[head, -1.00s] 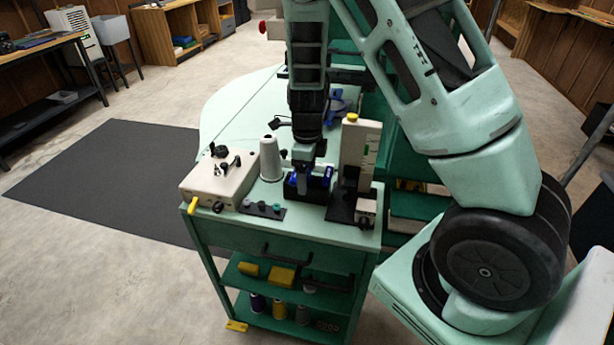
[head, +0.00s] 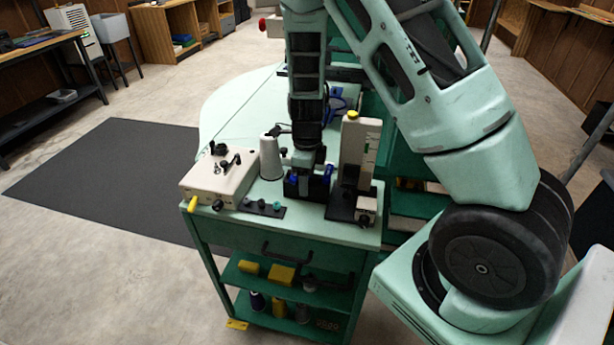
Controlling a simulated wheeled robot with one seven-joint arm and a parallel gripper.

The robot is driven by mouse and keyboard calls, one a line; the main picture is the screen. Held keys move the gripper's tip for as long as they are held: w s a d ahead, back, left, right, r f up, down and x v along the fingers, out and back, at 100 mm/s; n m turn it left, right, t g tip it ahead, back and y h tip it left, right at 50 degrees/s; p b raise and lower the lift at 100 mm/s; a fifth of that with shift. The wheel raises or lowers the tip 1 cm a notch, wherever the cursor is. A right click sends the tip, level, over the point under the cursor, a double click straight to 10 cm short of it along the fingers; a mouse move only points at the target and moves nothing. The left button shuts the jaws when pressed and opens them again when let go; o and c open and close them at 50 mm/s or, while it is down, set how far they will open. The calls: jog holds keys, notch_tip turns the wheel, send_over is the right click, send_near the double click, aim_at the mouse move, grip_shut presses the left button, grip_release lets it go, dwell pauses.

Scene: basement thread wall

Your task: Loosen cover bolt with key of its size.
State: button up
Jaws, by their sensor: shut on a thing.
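A cream box (head: 213,187) with black fittings on top and a yellow handle at its front corner stands at the left of the green cart top. A small black rack (head: 311,191) with blue pieces, seemingly key handles (head: 327,173), stands to its right. My gripper (head: 304,166) points down at the rack, with its fingers low among the blue pieces. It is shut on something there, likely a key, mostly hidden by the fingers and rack. The size of the key and which fitting is the cover bolt cannot be made out.
A white cone (head: 270,159) stands between the box and the rack. A tall cream stand with a yellow knob (head: 359,150) stands close to the right of my gripper. A dark strip with small round parts (head: 262,208) lies in front. Open floor lies left.

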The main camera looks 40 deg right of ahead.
notch_tip(320, 180, up, 10)
jog(key=shift+p, duration=0.9)
jog(key=shift+f, duration=0.1)
